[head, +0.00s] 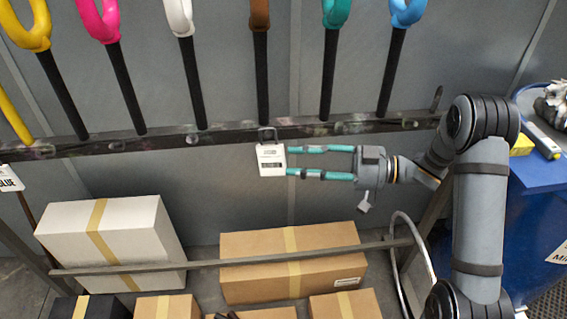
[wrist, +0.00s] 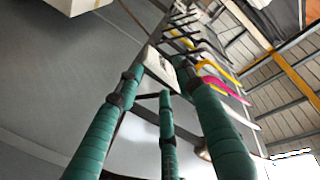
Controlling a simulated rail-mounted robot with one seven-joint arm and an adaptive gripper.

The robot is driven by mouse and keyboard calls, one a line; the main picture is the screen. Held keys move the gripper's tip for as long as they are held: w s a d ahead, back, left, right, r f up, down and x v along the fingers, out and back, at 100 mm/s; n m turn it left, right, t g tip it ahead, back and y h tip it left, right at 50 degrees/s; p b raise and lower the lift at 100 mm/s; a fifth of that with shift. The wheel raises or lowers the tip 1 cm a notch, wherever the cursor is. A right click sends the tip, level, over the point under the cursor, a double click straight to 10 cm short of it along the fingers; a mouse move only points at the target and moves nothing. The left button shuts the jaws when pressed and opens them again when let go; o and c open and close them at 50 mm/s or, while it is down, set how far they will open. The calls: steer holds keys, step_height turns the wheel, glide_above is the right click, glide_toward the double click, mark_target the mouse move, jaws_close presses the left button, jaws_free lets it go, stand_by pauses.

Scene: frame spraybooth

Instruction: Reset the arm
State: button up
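My gripper (head: 290,161) points left in the head view, in front of the grey wall and just below the dark rail. Its teal fingers are spread apart, with nothing clearly gripped between them. A white tag (head: 271,158) hangs from the rail right at the fingertips; I cannot tell whether they touch it. In the wrist view the teal fingers of my gripper (wrist: 160,88) reach forward, apart from each other, and the white tag (wrist: 160,66) shows just beyond their tips.
Bike frames or forks in several colours stand along the dark rail (head: 220,136). A white box (head: 140,235) and a cardboard box (head: 265,265) lie below, behind a metal bar (head: 205,263). A blue bin (head: 540,215) stands at the right. Open space lies between rail and boxes.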

steer(key=v, duration=0.7)
steer(key=shift+d, duration=0.2)
steer(key=shift+s, duration=0.1)
steer(key=x, duration=0.7)
steer(key=shift+a, duration=0.35)
